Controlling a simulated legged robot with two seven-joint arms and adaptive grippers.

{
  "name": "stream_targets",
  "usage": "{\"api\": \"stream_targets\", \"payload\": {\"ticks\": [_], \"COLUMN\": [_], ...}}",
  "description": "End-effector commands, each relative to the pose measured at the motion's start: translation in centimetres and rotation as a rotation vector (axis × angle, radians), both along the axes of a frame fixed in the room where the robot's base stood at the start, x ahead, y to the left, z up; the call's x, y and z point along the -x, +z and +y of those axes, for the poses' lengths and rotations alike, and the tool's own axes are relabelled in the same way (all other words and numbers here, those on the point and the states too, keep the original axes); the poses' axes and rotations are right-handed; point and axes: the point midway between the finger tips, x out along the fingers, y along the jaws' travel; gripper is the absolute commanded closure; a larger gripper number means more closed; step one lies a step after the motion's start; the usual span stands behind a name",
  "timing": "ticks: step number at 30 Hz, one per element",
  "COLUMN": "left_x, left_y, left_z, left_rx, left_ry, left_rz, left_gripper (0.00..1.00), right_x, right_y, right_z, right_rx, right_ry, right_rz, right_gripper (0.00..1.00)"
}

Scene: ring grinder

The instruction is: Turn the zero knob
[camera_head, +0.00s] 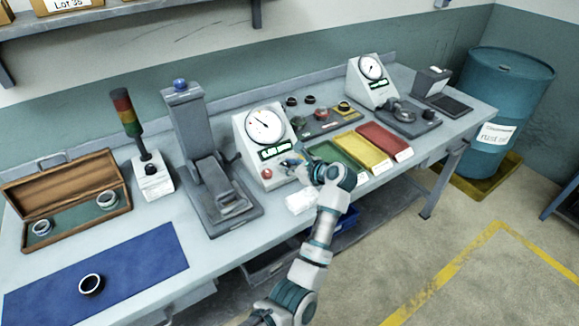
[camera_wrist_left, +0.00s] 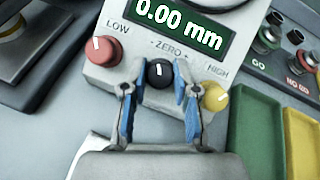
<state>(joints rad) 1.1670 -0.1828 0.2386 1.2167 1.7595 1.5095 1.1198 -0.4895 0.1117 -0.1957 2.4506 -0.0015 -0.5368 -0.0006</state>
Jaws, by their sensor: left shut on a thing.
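The black zero knob (camera_wrist_left: 160,73) with a white index mark sits on the grey gauge unit (camera_wrist_left: 88,64), below a display reading 0.00 mm. A red LOW knob (camera_wrist_left: 104,48) is left of it and a yellow HIGH knob (camera_wrist_left: 214,97) is right of it. My left gripper (camera_wrist_left: 156,90) has its blue-padded fingers on both sides of the zero knob, shut on it. In the head view my left gripper (camera_head: 291,164) is at the lower front of the gauge unit (camera_head: 244,133) and hides the zero knob. My right gripper is not in view.
Right of the gauge lie green, yellow and red trays (camera_head: 384,139). A press-like stand (camera_head: 186,126) is to its left. A blue mat (camera_head: 120,271) with a dark ring (camera_head: 91,284) and a wooden case (camera_head: 113,172) are further left. A second gauge (camera_head: 371,82) stands behind right.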

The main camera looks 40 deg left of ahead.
Motion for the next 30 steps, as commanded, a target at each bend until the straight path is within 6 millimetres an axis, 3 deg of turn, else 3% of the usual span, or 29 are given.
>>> {"api": "stream_targets", "payload": {"ticks": [2, 3, 5, 6, 17, 30], "left_x": [-0.1, -0.1, -0.1, -0.1, 0.1, 1.5], "left_y": [-0.1, -0.1, -0.1, -0.1, 0.2, 3.6], "left_z": [-0.1, -0.1, -0.1, -0.1, -0.6, -8.6], "left_rx": [0.002, 0.002, 0.002, 0.002, 0.002, 0.004], "left_ry": [-0.004, -0.004, -0.004, -0.003, -0.004, -0.005], "left_rz": [0.0, 0.0, 0.001, 0.0, 0.0, 0.001], "left_gripper": [1.0, 0.64, 0.49, 0.46, 0.46, 0.46], "right_x": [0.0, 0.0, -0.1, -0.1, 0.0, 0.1], "right_y": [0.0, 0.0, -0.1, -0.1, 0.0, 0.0], "right_z": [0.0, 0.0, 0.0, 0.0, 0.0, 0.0], "right_rx": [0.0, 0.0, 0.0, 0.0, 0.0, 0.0], "right_ry": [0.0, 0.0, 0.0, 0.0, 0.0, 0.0], "right_rz": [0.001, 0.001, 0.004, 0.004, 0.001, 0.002], "right_gripper": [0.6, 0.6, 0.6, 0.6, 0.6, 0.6]}}
